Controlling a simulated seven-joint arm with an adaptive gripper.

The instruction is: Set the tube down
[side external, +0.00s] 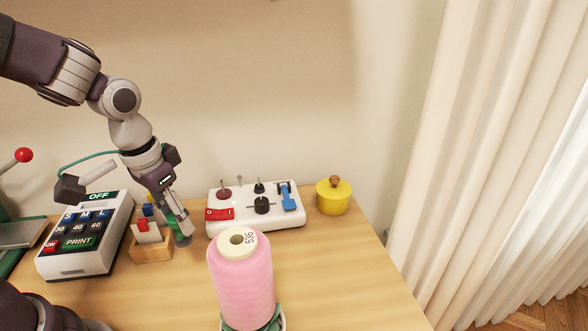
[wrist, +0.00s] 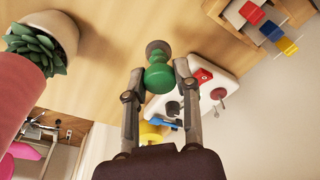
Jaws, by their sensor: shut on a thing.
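The tube looks to be the green rounded piece with a grey-brown disc end (wrist: 158,76) in the wrist view. My gripper (wrist: 160,70) is shut on it, with one finger on each side. In the side external view my gripper (side external: 180,222) points down over the wooden table (side external: 325,265), between the small wooden card box and the white lever panel. There the green piece (side external: 183,240) shows at my fingertips, close to the tabletop, partly hidden by the fingers. I cannot tell whether it touches the table.
The wooden card box (side external: 151,247) stands close on the left, beside a white label machine (side external: 84,240). The white lever panel (side external: 256,215) and a yellow lidded pot (side external: 333,198) are to the right. A pink thread spool (side external: 241,280) stands in front. Bare table lies right of it.

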